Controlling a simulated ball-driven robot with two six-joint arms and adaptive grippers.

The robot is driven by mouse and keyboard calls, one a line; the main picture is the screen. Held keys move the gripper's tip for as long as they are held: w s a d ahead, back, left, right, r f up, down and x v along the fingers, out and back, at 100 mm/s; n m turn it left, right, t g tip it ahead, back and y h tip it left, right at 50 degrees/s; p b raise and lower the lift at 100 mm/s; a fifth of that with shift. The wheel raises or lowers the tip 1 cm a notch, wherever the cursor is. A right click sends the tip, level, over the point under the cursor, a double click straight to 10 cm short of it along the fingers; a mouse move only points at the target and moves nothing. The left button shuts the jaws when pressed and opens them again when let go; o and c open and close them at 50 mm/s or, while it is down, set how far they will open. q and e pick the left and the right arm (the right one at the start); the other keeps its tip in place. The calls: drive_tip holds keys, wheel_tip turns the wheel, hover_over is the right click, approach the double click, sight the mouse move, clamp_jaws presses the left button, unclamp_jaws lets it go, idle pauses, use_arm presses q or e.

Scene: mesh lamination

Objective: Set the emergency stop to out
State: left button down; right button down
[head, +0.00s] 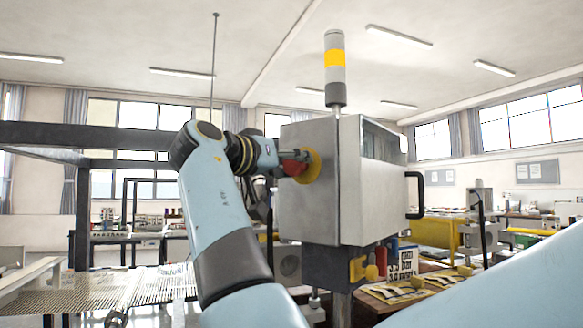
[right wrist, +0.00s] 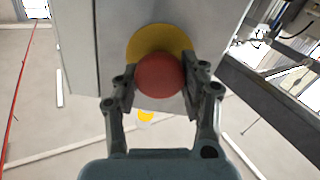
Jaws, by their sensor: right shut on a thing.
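The emergency stop (head: 295,167) is a red round button on a yellow round plate (head: 313,166), on the left side of a grey metal control box (head: 308,214). In the right wrist view the red button (right wrist: 159,76) lies between the fingers, with the yellow plate (right wrist: 150,38) behind it. My right gripper (head: 284,167) reaches the button from the left in the head view. In the right wrist view its two fingers (right wrist: 160,86) are shut on the sides of the button. Whether the button is in or out cannot be told. My left gripper is not in view.
A signal tower (head: 335,68) with a yellow band stands on top of the box. The box has a black handle (head: 413,195) at its right. A mesh sheet (head: 150,287) lies at lower left, under a dark frame (head: 82,215). Benches with machines stand behind.

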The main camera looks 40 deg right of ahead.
drive_tip(key=c, duration=1)
unclamp_jaws()
drive_tip(key=shift+a, duration=0.1)
drive_tip(key=o, duration=0.3)
drive_tip(key=shift+a, duration=0.2)
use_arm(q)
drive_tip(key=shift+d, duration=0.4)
use_arm(e)
drive_tip(key=shift+o, duration=0.2)
drive_tip(key=shift+d, duration=0.15)
drive_tip(key=shift+r, duration=0.5)
wheel_tip(320, 180, up, 9)
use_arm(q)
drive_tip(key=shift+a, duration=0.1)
